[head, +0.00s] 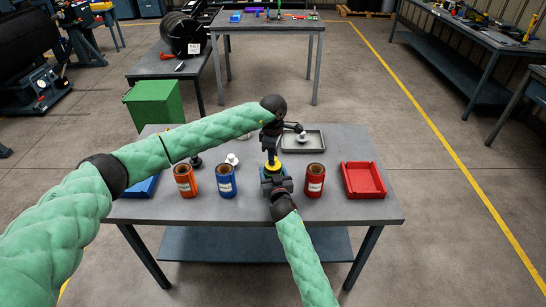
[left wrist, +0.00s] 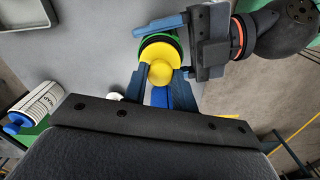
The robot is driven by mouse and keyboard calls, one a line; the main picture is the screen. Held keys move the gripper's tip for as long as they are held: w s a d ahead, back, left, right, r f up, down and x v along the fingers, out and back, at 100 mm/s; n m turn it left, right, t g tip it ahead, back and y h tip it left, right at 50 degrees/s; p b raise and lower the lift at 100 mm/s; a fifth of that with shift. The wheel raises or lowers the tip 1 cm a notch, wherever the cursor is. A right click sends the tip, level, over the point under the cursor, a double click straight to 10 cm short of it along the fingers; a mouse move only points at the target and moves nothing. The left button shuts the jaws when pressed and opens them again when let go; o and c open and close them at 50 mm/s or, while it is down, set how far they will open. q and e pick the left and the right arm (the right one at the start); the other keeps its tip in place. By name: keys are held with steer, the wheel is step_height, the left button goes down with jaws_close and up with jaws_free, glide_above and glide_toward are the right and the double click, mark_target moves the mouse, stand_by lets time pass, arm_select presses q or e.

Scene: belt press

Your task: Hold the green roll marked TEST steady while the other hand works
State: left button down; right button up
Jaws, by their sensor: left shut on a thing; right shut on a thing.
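The green roll (left wrist: 147,42) stands on the grey table, mostly hidden by my grippers. Its green edge shows around a yellow cap (left wrist: 160,72) in the left wrist view. The yellow cap also shows in the head view (head: 272,166). The TEST mark is not visible. My left gripper (head: 271,156) points down from above, its fingers (left wrist: 161,76) shut on the yellow cap. My right gripper (head: 273,178) comes in from the near side and is shut on the green roll's body, below the cap; in the left wrist view its fingers (left wrist: 168,46) reach around the roll.
An orange roll (head: 184,183) and a blue roll (head: 226,183) stand left, a red roll (head: 315,183) right. A red tray (head: 377,192) is at the right edge. A grey tray (head: 318,149) with a pale part lies behind. A blue tray (head: 145,188) is partly hidden left.

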arm_select(q)
steer(key=shift+r, duration=0.4)
steer(key=shift+r, duration=1.9)
arm_select(e)
steer(key=o, duration=1.5)
steer(key=shift+c, duration=0.2)
